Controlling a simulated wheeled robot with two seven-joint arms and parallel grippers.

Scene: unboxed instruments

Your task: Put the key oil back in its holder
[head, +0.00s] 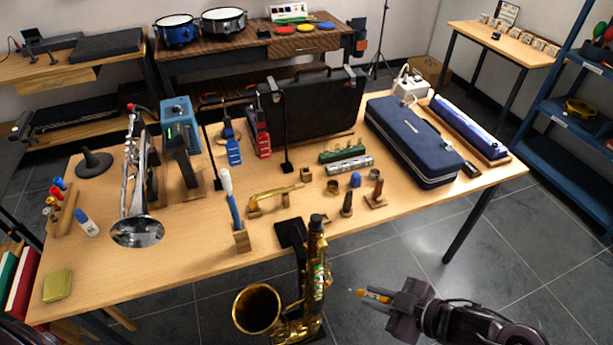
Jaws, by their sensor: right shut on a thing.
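My right gripper (392,299) is at the lower right, over the floor in front of the table (180,262). It is shut on a small orange-yellow bottle with a thin pointed tip, which looks like the key oil (371,296). The bottle lies roughly level, its tip pointing left towards the saxophone. A small square wooden block (306,175) stands mid-table and may be the holder; I cannot tell for sure. A wooden rack (66,212) with several coloured-capped bottles stands at the table's left end.
A gold saxophone (316,262) stands on a stand before the table, just left of the held bottle. A mouthpiece on a wooden base (375,194), a small dark cup (332,187) and a blue case (413,140) are nearby.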

